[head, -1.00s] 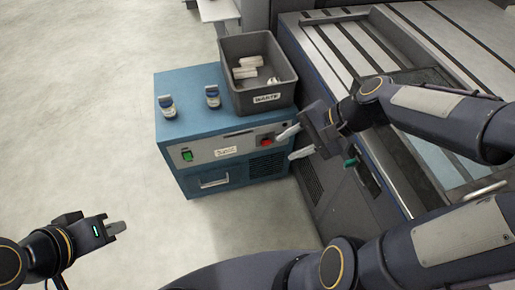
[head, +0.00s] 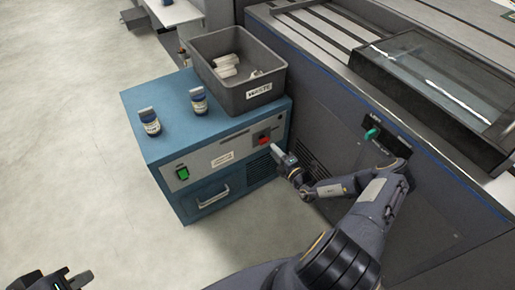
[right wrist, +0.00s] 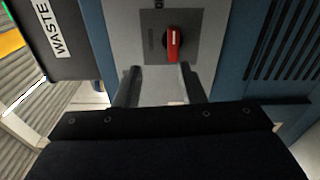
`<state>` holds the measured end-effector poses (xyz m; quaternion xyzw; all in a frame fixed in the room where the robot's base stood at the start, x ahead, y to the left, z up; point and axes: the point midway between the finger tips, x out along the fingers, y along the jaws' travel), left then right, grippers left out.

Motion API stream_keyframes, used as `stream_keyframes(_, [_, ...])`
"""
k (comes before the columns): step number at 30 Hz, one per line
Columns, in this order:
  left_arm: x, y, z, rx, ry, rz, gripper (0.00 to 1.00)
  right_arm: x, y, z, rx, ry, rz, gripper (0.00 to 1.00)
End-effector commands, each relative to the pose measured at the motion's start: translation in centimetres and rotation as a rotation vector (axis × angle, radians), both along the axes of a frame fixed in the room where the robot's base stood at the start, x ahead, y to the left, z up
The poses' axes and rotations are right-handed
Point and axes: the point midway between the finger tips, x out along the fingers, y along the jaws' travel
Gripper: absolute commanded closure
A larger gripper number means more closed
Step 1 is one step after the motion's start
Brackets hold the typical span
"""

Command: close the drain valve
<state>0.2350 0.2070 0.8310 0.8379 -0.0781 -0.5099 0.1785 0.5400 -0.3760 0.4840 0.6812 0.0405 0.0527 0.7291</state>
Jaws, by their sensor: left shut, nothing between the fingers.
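I cannot tell for sure which part is the drain valve. The blue cabinet (head: 215,135) has a red rotary handle (head: 264,140) on its grey front panel. The right wrist view shows this red handle (right wrist: 173,43) standing roughly upright. A small brass-coloured fitting (head: 183,58) shows behind the cabinet's top edge, partly hidden. My right gripper (head: 279,151) is just in front of the panel, below the red handle. In the right wrist view its fingers (right wrist: 160,88) are apart, with nothing between them. My left gripper (head: 78,279) is shut and empty at the bottom left, partly cut off.
A grey WASTE bin (head: 238,85) with white items stands on the cabinet, beside two small bottles (head: 149,121). A green switch (head: 182,173) and a drawer handle (head: 213,197) are on its front. The large machine (head: 330,110) with a teal handle (head: 372,133) closes off the right. Left floor is free.

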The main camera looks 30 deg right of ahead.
Motion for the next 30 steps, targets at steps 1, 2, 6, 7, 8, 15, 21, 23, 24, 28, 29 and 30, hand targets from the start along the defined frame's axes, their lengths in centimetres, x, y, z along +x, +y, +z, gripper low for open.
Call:
stream_keyframes(1, [0.0,0.0,-0.3,0.000,0.000,0.000,1.00,-0.3,-0.4,-1.2,0.039,0.011,-0.032,0.64])
stream_keyframes(2, [0.0,0.0,-0.3,0.000,0.000,0.000,1.00,-0.3,-0.6,-1.5,0.053,0.015,-0.044,0.64])
stream_keyframes(6, [0.0,0.0,-0.4,0.000,0.000,0.000,1.00,0.6,-0.6,-1.9,0.071,0.019,-0.058,0.64])
stream_keyframes(7, [0.0,0.0,-0.5,0.000,0.000,0.000,1.00,1.0,-0.6,-1.9,0.070,0.019,-0.057,0.64])
stream_keyframes(8, [0.0,0.0,-0.6,0.000,0.000,0.000,1.00,1.4,-0.6,-1.9,0.070,0.019,-0.057,0.64])
stream_keyframes(15, [0.0,0.0,-1.2,0.000,0.000,0.000,1.00,5.3,-0.2,-1.9,0.067,0.019,-0.055,0.64])
stream_keyframes(21, [0.0,0.0,-1.4,0.000,0.000,0.000,1.00,7.1,0.0,-1.9,0.067,0.020,-0.054,0.64])
stream_keyframes(23, [0.0,0.0,-1.4,0.000,0.000,0.000,1.00,7.3,0.0,-1.8,0.067,0.020,-0.054,0.64])
stream_keyframes(24, [0.0,0.0,-1.4,0.000,0.000,0.000,1.00,7.3,0.0,-1.8,0.067,0.020,-0.054,0.64])
stream_keyframes(28, [0.0,0.0,-1.4,0.000,0.000,0.000,1.00,7.4,-0.1,-1.8,0.067,0.020,-0.054,0.64])
stream_keyframes(29, [0.0,0.0,-1.4,0.000,0.000,0.000,1.00,7.3,-0.1,-1.8,0.067,0.020,-0.054,0.64])
stream_keyframes(30, [0.0,0.0,-1.4,0.000,0.000,0.000,1.00,7.3,0.0,-1.8,0.067,0.020,-0.054,0.64])
